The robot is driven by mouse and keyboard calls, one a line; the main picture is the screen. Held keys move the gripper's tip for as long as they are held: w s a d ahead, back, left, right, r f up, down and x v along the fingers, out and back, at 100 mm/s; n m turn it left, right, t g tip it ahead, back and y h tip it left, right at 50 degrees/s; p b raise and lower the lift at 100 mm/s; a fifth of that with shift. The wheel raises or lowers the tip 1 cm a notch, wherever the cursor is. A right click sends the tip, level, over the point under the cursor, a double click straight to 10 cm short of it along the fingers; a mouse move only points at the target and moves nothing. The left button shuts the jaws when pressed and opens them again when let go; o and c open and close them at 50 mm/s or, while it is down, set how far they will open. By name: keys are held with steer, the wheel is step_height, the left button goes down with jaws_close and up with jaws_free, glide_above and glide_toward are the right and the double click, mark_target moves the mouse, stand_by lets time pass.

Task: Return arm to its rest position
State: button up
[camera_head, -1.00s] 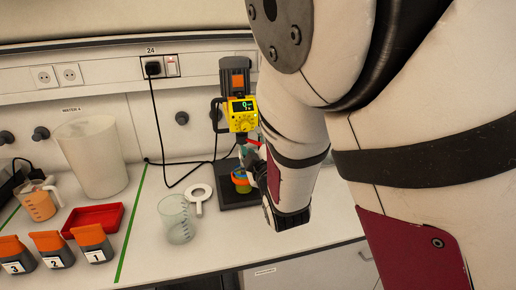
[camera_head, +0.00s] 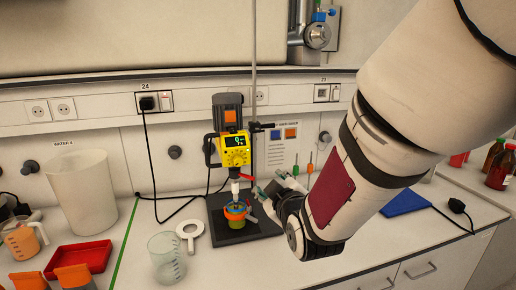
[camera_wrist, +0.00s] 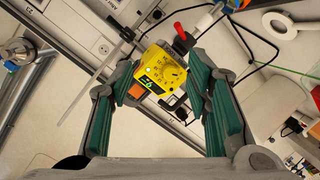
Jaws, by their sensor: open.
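My gripper (camera_head: 268,192) is at the right of the yellow overhead stirrer (camera_head: 235,150) in the head view, and my arm comes in from the upper right. In the wrist view my gripper (camera_wrist: 165,75) has its two green-padded fingers spread apart with nothing held. The stirrer (camera_wrist: 160,73) shows between and beyond the fingers in that view. A small orange and green cup (camera_head: 236,214) sits on the stirrer's dark base plate (camera_head: 245,232). I cannot tell from the head view how far the fingers are from the stirrer.
A clear beaker (camera_head: 166,258) and a white ring (camera_head: 190,236) stand left of the base plate. A red tray (camera_head: 78,258), a large jug (camera_head: 78,190) and an orange-filled beaker (camera_head: 22,240) are further left. A blue pad (camera_head: 405,203) and brown bottles (camera_head: 499,165) are at right.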

steer(key=s+d+r+m+g+h, duration=0.1)
steer(key=s+d+m+g, duration=0.2)
steer(key=s, duration=0.6)
steer(key=s+d+r+m+g+h, duration=0.1)
steer(key=s+d+r+m+g, duration=0.1)
steer(key=s+d, duration=0.5)
steer(key=s+d+r+m+g+h, duration=0.1)
steer(key=s+d+m+g, duration=0.3)
steer(key=s, duration=0.9)
steer(key=shift+s+d+r+m, duration=0.15)
steer(key=shift+d+r+m, duration=0.1)
steer(key=shift+d+m, duration=0.75)
